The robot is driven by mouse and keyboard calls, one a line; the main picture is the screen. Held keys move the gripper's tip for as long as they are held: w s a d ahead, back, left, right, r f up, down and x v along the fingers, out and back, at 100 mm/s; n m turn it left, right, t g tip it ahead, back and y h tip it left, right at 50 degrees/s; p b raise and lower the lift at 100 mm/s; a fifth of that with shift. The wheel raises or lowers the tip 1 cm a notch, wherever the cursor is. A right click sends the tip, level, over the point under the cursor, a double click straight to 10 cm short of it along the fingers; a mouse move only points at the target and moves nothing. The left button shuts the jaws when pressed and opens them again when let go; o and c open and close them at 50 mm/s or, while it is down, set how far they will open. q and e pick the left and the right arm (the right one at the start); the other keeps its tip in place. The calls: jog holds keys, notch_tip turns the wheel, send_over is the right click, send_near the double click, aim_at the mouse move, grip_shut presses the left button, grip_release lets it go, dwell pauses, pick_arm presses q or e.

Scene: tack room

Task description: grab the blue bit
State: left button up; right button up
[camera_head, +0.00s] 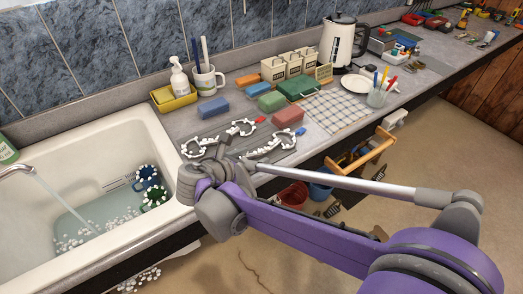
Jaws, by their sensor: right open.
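Several foam-covered bits lie on the grey counter in front of the sponges. The bit with a blue end (275,144) is the rightmost, near the counter's front edge. A bit with a red end (242,128) lies behind it, and another foamy bit (196,147) lies to the left. My right gripper (224,146) is open over the counter's front edge, between the left bit and the blue-ended bit. It holds nothing that I can see, and its wrist hides part of the edge. My left gripper is not in view.
A sink (85,180) with running water and two foamy mugs is at left. Blue, green and red sponges (287,117) lie behind the bits. A checked cloth (335,109) and a glass of brushes (377,97) are at right. A wooden caddy (362,155) sits below the counter.

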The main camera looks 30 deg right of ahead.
aim_at(262, 152)
jog(key=x, duration=0.5)
jog(key=shift+w+r, duration=0.1)
jog(key=shift+w, duration=0.05)
grip_shut()
dwell(0.4)
